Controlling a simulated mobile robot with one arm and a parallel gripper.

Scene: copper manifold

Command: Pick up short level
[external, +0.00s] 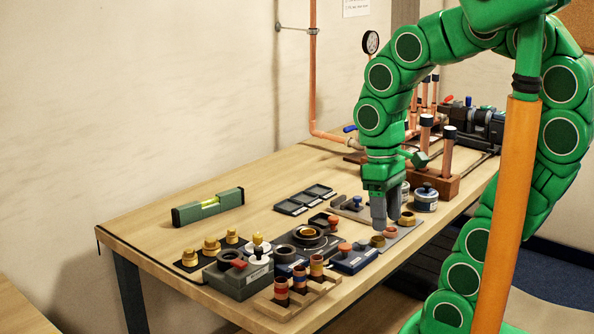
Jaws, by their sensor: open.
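The short level (208,206) is a dark green bar with a bright yellow-green vial in its middle. It lies on the wooden workbench (140,226), toward the left back part, with nothing touching it. My gripper (386,222) points down over the right part of the bench, far to the right of the level. It is open, with its fingers close to small fittings on a grey tray. The narrow gap between the fingers is hard to see from here.
Brass fittings (211,246), dark blocks and striped cylinders crowd the front of the bench. A dark compartment tray (305,199) lies between the level and my gripper. Copper pipes (447,152) and a wooden rack stand at the back right. Bare wood surrounds the level.

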